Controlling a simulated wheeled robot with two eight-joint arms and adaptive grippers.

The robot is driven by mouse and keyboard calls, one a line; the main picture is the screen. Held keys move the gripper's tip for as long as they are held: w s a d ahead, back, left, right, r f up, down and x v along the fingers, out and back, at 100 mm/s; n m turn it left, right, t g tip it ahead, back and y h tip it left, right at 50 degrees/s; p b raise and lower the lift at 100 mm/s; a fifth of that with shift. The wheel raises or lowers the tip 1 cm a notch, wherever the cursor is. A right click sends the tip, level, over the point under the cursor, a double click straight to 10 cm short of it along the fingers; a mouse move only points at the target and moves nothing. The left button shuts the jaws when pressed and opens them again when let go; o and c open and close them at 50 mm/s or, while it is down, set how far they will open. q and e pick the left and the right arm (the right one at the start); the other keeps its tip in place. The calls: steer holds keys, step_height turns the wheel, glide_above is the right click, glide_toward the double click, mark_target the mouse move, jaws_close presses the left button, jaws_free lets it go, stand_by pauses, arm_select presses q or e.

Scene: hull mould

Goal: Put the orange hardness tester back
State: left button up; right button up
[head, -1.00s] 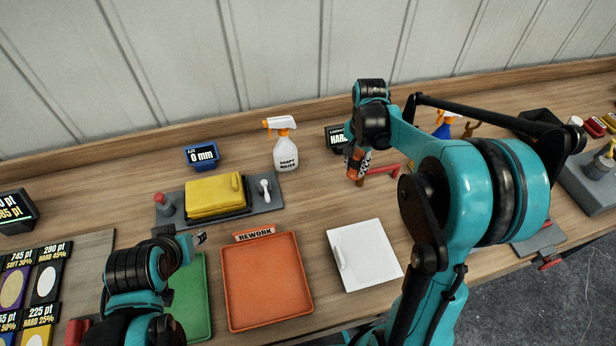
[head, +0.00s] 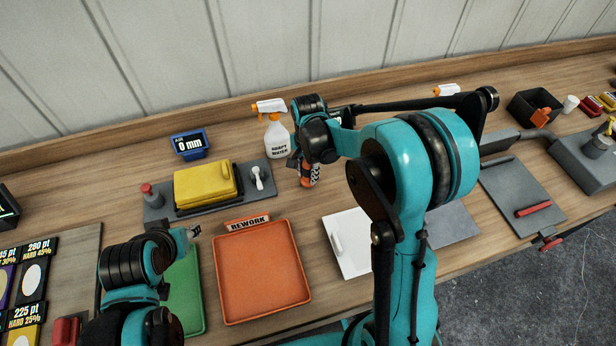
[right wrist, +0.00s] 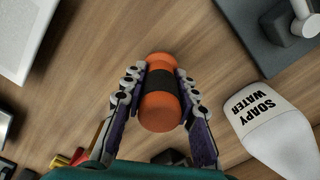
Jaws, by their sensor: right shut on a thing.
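The orange hardness tester (right wrist: 160,108) has a black band around its middle. In the right wrist view my right gripper (right wrist: 160,85) is shut on it, one finger on each side. In the head view the tester (head: 306,181) shows only in part below my right gripper (head: 310,168), to the right of the grey plate with the yellow block. I cannot tell whether it touches the table. My left gripper (head: 192,232) is over the green tray near the orange tray; whether its jaws are open is unclear.
A soapy water bottle (head: 277,138) stands close behind my right gripper; it also shows in the right wrist view (right wrist: 275,125). The yellow block (head: 203,188) is on the grey plate. An orange rework tray (head: 260,275) and a white tray (head: 345,258) lie in front. Bare wood separates them.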

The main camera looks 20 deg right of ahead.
steer(key=shift+w+f, duration=0.1)
steer(key=shift+f, duration=0.8)
steer(key=shift+r, duration=0.1)
steer(key=o, duration=1.1)
